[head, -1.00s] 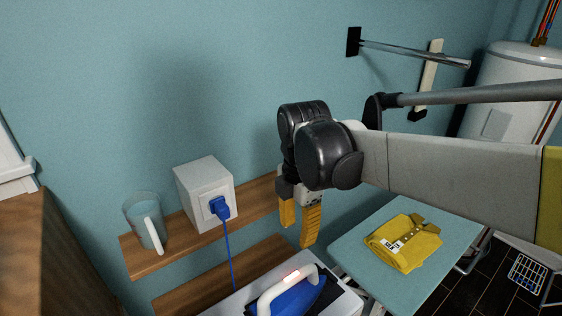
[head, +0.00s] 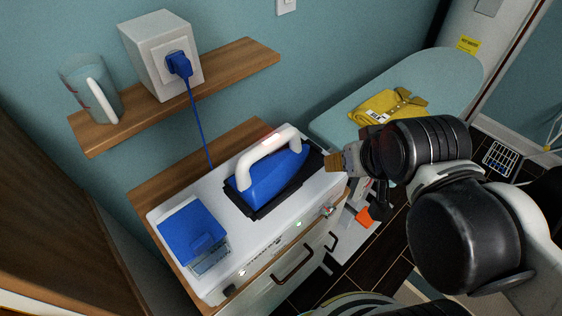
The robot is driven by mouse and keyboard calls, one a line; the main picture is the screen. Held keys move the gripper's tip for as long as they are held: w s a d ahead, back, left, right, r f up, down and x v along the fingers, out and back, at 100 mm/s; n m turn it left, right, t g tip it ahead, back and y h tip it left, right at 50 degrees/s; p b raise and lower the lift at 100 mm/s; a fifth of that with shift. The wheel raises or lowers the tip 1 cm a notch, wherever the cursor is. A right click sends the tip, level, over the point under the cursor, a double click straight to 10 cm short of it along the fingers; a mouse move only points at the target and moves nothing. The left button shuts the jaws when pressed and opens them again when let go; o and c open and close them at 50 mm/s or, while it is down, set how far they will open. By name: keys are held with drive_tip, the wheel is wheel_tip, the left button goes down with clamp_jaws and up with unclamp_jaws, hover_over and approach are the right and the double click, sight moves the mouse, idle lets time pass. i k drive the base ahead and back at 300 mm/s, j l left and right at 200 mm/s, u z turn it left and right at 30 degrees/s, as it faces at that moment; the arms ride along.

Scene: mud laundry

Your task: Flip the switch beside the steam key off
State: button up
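The white steam station (head: 215,180) sits on the lower wooden surface, with a blue iron (head: 268,178) resting on top. Its front edge carries small controls, dark markings and green lights. A small control with a reddish and green spot (head: 328,211) shows near the right end of that edge. Which control is the steam key and which the switch beside it is too small to tell. Contact is also unclear.
A wooden shelf (head: 232,66) above holds a clear jug (head: 90,88) and a white socket box (head: 150,50) with a blue plug and cord. A blue ironing board (head: 440,75) with a folded yellow shirt (head: 388,104) stands behind my arm. Dark handles project below the station.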

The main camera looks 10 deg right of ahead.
sight(230, 290)
drive_tip(key=u, duration=1.75)
drive_tip(key=k+j, duration=0.1)
drive_tip(key=j, duration=0.2)
drive_tip(key=k+j, duration=0.15)
drive_tip(key=j, duration=0.2)
drive_tip(key=k+j+z, duration=0.1)
drive_tip(key=j, duration=0.2)
drive_tip(key=k+j, duration=0.15)
drive_tip(key=j, duration=0.6)
drive_tip(key=z, duration=0.05)
